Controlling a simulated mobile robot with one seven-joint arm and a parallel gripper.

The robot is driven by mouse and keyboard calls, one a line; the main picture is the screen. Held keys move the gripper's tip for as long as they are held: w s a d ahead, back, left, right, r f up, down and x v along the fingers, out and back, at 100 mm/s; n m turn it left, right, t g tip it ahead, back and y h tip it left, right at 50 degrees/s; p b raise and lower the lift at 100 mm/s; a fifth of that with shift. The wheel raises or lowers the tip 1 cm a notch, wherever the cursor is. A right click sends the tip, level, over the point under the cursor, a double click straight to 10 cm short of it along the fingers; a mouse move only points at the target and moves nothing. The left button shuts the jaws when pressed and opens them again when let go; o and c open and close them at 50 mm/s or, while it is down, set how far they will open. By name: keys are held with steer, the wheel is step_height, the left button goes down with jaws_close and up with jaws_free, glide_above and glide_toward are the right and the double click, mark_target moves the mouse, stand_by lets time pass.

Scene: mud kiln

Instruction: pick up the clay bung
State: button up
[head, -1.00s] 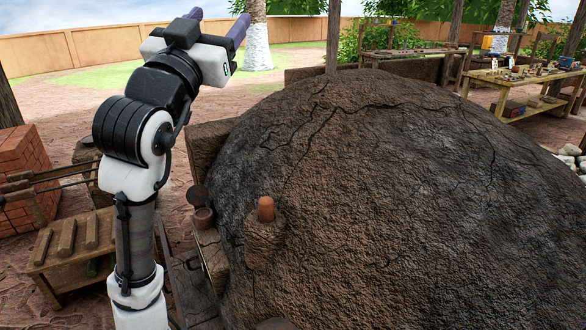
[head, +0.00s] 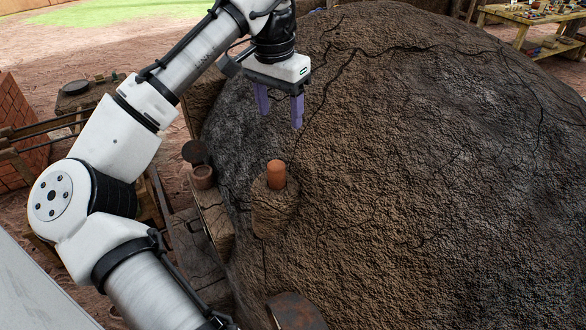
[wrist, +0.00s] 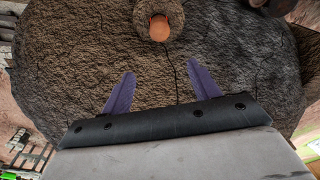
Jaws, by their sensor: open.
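The clay bung (head: 276,174) is a small orange-brown cylinder standing upright in the top of a short mud stub on the side of the kiln dome. In the wrist view the bung (wrist: 159,28) shows near the top edge, ahead of the fingertips, with a thin bright orange arc at its rim. My gripper (head: 281,113) has two purple fingers pointing down, spread apart and empty. It hangs above the bung in the head view, clear of it. The fingers also show in the wrist view (wrist: 162,80), with only the kiln surface behind the gap. The bung's lower part is hidden in the stub.
The large cracked mud kiln (head: 420,160) fills the right side. Red bricks (head: 20,130) are stacked at the far left. A work table (head: 535,20) with small items stands at the back right.

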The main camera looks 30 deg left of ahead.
steer(key=s+g, duration=0.1)
glide_above(276, 163)
steer(key=f, duration=0.8)
steer(key=shift+s+f+p, duration=0.15)
steer(key=shift+s+p, duration=0.1)
steer(key=shift+p, duration=0.05)
steer(key=shift+w+f+p, duration=0.15)
steer(key=shift+f+p, duration=0.25)
steer(key=shift+f, duration=1.05)
steer(key=shift+w+f+p, duration=0.1)
steer(key=shift+f+p, duration=0.3)
steer(key=shift+f, duration=1.05)
steer(key=c, duration=1.2)
steer(key=shift+r, duration=0.1)
